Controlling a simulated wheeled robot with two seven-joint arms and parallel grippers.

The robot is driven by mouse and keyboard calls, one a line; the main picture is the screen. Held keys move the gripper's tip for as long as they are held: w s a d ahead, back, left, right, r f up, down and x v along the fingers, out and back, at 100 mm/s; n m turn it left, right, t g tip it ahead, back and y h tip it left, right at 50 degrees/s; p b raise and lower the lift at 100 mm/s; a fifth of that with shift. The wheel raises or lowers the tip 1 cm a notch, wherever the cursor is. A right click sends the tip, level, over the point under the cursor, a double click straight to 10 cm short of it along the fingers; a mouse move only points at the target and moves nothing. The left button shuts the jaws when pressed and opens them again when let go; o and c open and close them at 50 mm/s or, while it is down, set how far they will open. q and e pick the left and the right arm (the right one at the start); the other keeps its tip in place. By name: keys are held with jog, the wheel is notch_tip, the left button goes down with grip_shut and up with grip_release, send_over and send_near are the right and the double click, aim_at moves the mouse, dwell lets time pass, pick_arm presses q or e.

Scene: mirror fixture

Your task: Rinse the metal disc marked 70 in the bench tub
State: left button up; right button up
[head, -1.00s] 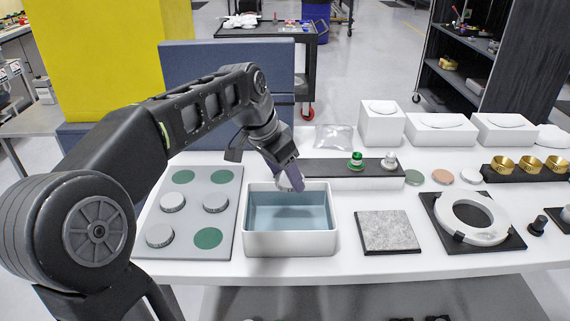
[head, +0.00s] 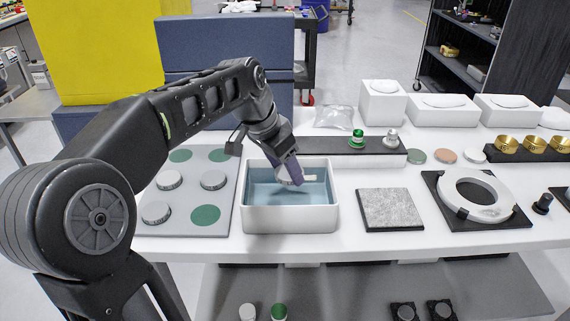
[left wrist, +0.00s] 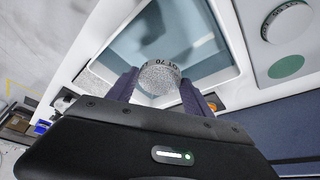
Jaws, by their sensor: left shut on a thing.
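The metal disc marked 70 (left wrist: 160,77) is between the fingers of my left gripper (left wrist: 158,88) in the left wrist view, with its number showing on the rim. In the head view my left gripper (head: 291,175) points down into the white bench tub (head: 290,219) and is shut on the disc (head: 285,177), which is partly hidden by a finger. The disc is inside the tub's outline, at or close to the blue-grey water (head: 262,192). I cannot tell how deep it sits. My right gripper is not in view.
A grey tray (head: 228,177) with green spots and several metal discs stands left of the tub. A grey stone-like pad (head: 391,208) and a white ring (head: 474,211) on a black base lie to the right. A dark raised strip (head: 345,149) with two small knobbed pieces runs behind.

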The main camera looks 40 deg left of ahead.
pick_arm(q)
jog(key=shift+f+b, duration=2.8)
jog(key=shift+f, duration=1.15)
jog(key=shift+a, duration=0.1)
jog(key=shift+s+a, duration=0.5)
jog(key=shift+w+d, duration=0.15)
jog(key=shift+w+d, duration=0.35)
jog(key=shift+d, duration=0.1)
jog(key=shift+a, duration=0.1)
jog(key=shift+s+a, duration=0.5)
